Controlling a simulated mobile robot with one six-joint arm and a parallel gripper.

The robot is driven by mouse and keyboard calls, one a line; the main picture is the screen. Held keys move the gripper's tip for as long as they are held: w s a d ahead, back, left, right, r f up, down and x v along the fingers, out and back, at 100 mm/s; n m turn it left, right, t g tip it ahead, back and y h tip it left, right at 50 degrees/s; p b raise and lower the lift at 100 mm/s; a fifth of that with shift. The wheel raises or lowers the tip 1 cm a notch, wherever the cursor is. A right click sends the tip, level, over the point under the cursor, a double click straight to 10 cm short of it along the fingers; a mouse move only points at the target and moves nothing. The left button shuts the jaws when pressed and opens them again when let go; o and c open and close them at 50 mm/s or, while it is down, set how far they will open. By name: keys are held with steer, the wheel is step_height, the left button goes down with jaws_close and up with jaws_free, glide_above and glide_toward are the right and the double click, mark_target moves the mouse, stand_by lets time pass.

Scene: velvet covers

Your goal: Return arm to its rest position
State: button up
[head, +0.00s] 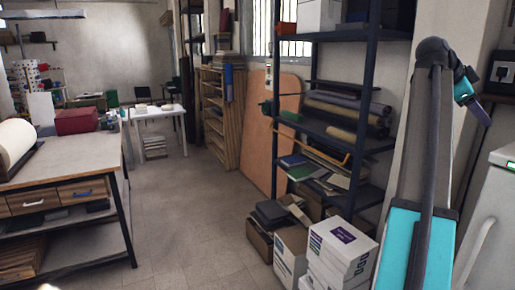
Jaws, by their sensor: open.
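My arm stands raised at the right of the head view, with a dark joint at its top and a teal lower link. A small teal and dark end part, which looks like my gripper (466,90), shows just right of that top joint. It is small and partly hidden behind the arm, and the fingers are hard to make out. I see nothing held in it.
A dark metal shelf (345,130) with rolls and books stands left of my arm, with white boxes (340,250) at its foot. A pale cabinet (492,215) is close at the right. A workbench (75,160) stands left. The floor (195,215) between is clear.

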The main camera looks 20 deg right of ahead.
steer(key=w+a+f+n+t+y, duration=0.15)
steer(key=w+a+f, duration=0.25)
steer(key=w+f, duration=0.85)
steer(key=w+a+f+n+y, duration=0.1)
steer(key=w+a+f+n, duration=0.25)
steer(key=w+f, duration=0.95)
steer(key=w+a+f+n+y, duration=0.1)
steer(key=w+a+f+n, duration=0.1)
steer(key=a+f, duration=0.8)
steer(key=w+a+f+n+y, duration=0.15)
steer(key=a+f, duration=0.35)
steer(key=f, duration=0.9)
steer(key=w+a+f+n, duration=0.1)
steer(key=a+f+n, duration=0.1)
steer(key=a+f, duration=0.8)
steer(key=s+a+f+n+g+y, duration=0.1)
steer(key=s+a+f+n, duration=0.35)
steer(key=a+f, duration=0.8)
steer(key=s+a+f+n+g+y, duration=0.1)
steer(key=s+a+f+n, duration=0.1)
steer(key=s+a+f, duration=1)
steer(key=s+a+f+n+g+y, duration=0.1)
steer(key=s+a+f+n, duration=0.4)
steer(key=s, duration=0.5)
steer(key=s+a+f+n+g+y, duration=0.1)
steer(key=s+a+f+n+y, duration=0.1)
steer(key=s+a+f+n, duration=0.4)
steer(key=shift+s+a+f+y, duration=0.4)
steer(key=shift+s+a+f, duration=0.45)
steer(key=shift+s, duration=1.95)
